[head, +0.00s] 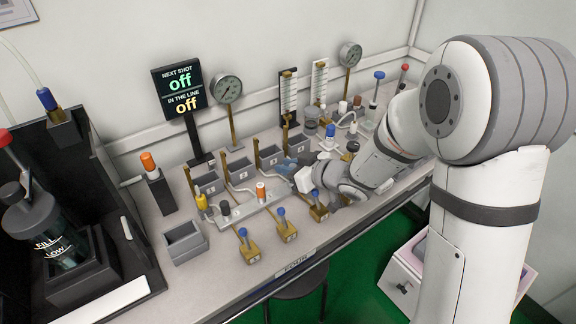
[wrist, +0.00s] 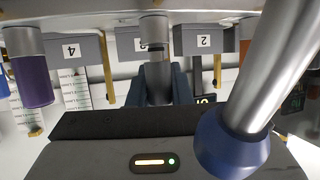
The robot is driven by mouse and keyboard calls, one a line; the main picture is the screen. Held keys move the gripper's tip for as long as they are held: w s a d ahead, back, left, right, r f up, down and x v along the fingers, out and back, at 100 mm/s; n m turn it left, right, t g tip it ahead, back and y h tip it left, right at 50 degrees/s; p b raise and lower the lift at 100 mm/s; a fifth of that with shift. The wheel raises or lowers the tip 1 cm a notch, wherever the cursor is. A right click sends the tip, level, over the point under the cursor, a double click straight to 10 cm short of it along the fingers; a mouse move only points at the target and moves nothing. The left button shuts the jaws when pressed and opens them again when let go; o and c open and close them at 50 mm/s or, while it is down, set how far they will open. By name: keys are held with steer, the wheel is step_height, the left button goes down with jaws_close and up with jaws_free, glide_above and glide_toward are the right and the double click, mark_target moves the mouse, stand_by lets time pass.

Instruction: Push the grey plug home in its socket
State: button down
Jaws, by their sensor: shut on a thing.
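My gripper (wrist: 158,88) is shut on the grey plug (wrist: 158,75), with one blue-grey finger on each side, in the wrist view. That view looks upside down. The plug lines up with a grey socket collar (wrist: 153,28) on the strip (wrist: 100,18). A dark band and a narrower part show between collar and plug; exact depth is unclear. In the head view my gripper (head: 290,170) is at the right part of the strip (head: 240,210), and it hides the grey plug and socket there.
A blue-knobbed lever (wrist: 232,145) passes close to my gripper body. A purple plug (wrist: 32,82) and an orange plug (head: 261,192) flank the spot. Numbered grey bins (head: 240,170) stand behind. The display (head: 180,92) reads off twice. An open grey box (head: 184,241) stands front left.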

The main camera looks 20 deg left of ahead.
steer(key=shift+f, duration=0.1)
steer(key=c, duration=1.2)
jaws_free()
steer(key=shift+c, duration=0.2)
steer(key=shift+d, duration=0.1)
steer(key=p+v, duration=0.1)
steer(key=v, duration=0.5)
steer(key=shift+d, duration=0.15)
steer(key=shift+s+d+r, duration=0.25)
steer(key=shift+s+d, duration=0.1)
steer(key=shift+d, duration=0.2)
